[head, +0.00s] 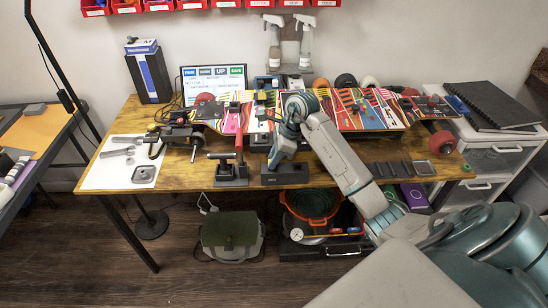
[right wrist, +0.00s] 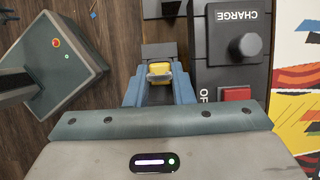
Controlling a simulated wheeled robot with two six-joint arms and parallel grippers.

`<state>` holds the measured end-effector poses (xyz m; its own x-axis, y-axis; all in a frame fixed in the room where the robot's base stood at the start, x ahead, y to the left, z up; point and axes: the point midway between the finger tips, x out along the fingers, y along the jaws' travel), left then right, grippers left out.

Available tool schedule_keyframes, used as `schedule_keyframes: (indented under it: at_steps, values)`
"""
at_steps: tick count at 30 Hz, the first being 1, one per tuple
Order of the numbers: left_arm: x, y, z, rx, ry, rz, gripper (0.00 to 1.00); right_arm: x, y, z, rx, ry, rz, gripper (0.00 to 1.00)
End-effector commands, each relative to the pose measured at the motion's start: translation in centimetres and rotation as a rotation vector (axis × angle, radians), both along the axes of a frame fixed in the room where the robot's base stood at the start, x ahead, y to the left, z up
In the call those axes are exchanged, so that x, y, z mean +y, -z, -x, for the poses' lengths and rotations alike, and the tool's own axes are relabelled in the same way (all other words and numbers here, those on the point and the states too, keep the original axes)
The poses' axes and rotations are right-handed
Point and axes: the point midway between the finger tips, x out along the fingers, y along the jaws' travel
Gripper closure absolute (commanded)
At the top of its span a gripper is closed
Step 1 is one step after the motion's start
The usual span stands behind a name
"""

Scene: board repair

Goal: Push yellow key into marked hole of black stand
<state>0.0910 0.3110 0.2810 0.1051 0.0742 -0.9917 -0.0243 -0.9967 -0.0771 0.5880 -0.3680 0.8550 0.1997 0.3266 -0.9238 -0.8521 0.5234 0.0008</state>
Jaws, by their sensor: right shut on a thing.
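The yellow key (right wrist: 160,72) is held between the blue-grey fingers of my right gripper (right wrist: 160,86), seen in the right wrist view. In the head view my right gripper (head: 276,157) points down just over a low black stand (head: 285,175) at the table's front edge. I cannot make out the key there. A dark block shows just past the fingertips in the right wrist view, probably part of the stand. The marked hole is not visible, and I cannot tell whether the key touches the stand. My left gripper is not in view.
A black box marked CHARGE (right wrist: 230,45), with a knob and red switch, stands close beside the fingers. A red-handled clamp (head: 239,140) stands left of the stand. A colourful skateboard (head: 360,110) lies behind. A white mat (head: 103,172) with tools is at the left.

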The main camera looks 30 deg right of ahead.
Motion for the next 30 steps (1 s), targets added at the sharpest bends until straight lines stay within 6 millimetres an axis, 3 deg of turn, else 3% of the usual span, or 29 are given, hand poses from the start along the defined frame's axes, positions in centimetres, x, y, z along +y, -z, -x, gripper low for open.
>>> schedule_keyframes:
  at_steps: [30]
  values:
    - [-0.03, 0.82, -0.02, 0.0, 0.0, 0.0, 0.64, -0.01, 0.27, -0.02, -0.001, 0.0, 0.0, 1.0]
